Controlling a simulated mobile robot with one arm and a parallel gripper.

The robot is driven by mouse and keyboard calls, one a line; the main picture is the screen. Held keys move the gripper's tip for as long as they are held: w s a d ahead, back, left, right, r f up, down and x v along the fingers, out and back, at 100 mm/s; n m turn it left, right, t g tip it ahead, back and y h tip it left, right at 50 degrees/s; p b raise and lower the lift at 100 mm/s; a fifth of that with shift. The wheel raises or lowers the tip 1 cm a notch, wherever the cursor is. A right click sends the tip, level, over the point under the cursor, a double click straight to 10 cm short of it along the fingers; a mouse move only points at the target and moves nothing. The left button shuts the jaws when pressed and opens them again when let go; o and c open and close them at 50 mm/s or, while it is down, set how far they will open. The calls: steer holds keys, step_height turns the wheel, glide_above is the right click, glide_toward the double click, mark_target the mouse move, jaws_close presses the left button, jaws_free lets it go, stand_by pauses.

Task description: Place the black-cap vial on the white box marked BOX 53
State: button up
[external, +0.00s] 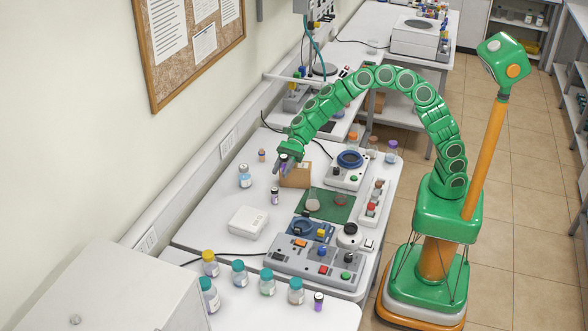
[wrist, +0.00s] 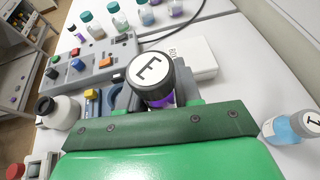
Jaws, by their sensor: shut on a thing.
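The black-cap vial (wrist: 152,72), its cap lettered E, stands between my fingers in the wrist view, with a purple part showing below the cap. My gripper (external: 281,167) is shut on it, above the left part of the table beside a brown box. A white box (external: 248,222) lies flat on the table, nearer the camera than my gripper. It also shows in the wrist view (wrist: 200,57), just beyond the vial, partly hidden by the cap; only part of its lettering is readable. Another small purple-labelled vial (external: 275,197) appears below my gripper.
A blue-liquid bottle (external: 245,176) stands left of my gripper. The brown box (external: 296,175) is at its right. A control panel (external: 313,265) lies right of the white box. Several capped bottles (external: 238,274) line the near table. Bare tabletop surrounds the white box's left side.

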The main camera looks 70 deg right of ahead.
steer(key=s+a+r+n+g, duration=0.1)
steer(key=s+a+r+g, duration=0.15)
steer(key=a, duration=0.55)
glide_above(247, 221)
steer(key=s, duration=0.1)
steer(key=shift+t, duration=0.45)
steer(key=f, duration=0.6)
steer(key=d+f, duration=0.1)
steer(key=f, duration=0.2)
steer(key=shift+w+a+f, duration=0.4)
steer(key=shift+w+f, duration=0.1)
steer(key=shift+f, duration=0.25)
steer(key=shift+w+a+f, duration=0.1)
steer(key=shift+f, duration=1.55)
steer(key=shift+f, duration=0.1)
steer(key=o, duration=1)
